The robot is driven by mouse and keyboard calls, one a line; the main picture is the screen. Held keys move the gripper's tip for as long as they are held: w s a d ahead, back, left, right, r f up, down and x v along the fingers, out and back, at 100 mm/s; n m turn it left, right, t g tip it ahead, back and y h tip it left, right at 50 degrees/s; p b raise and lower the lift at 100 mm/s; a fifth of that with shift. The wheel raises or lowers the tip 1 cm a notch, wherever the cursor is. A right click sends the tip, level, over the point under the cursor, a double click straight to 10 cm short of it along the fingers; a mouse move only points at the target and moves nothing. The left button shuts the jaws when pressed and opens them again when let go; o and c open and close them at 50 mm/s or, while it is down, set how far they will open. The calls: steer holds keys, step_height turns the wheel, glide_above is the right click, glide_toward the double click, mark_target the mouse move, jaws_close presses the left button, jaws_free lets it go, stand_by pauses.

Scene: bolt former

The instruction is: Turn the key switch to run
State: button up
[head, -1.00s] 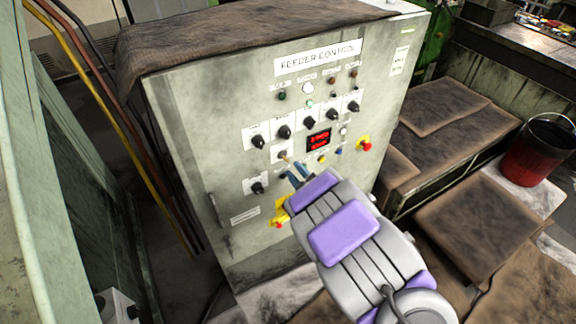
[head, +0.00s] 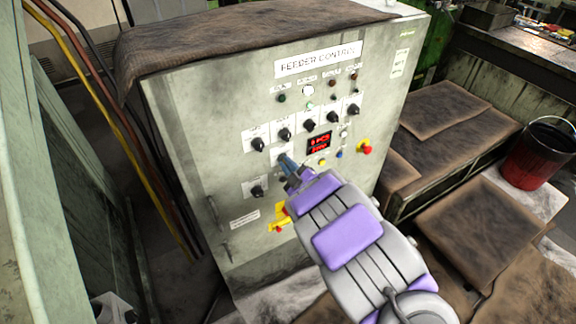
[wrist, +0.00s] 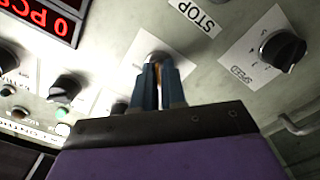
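The feeder control cabinet's front panel (head: 225,150) carries the key switch (wrist: 155,57), a round metal switch on a white label plate. My gripper (head: 284,160) reaches up to it from below. In the wrist view, the two blue fingertips (wrist: 160,72) are at the switch, with a narrow brownish key (wrist: 160,78) between them. The fingers are close together, but I cannot tell whether they press on the key. The fingers hide most of the key and the switch's lower part. The key's position marks are not readable.
A black SPEED knob (wrist: 283,50) and a STOP label (wrist: 195,16) are near the fingers. A red digital display (head: 318,143) and several black knobs surround the area. A red emergency button (head: 366,149) is right. A red bucket (head: 532,157) stands far right.

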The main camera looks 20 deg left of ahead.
jaws_close()
steer(key=shift+p, duration=0.4)
steer(key=shift+s+f+m+p, duration=0.1)
steer(key=shift+m+p, duration=8.8)
steer(key=shift+p, duration=1.2)
steer(key=shift+d, duration=0.1)
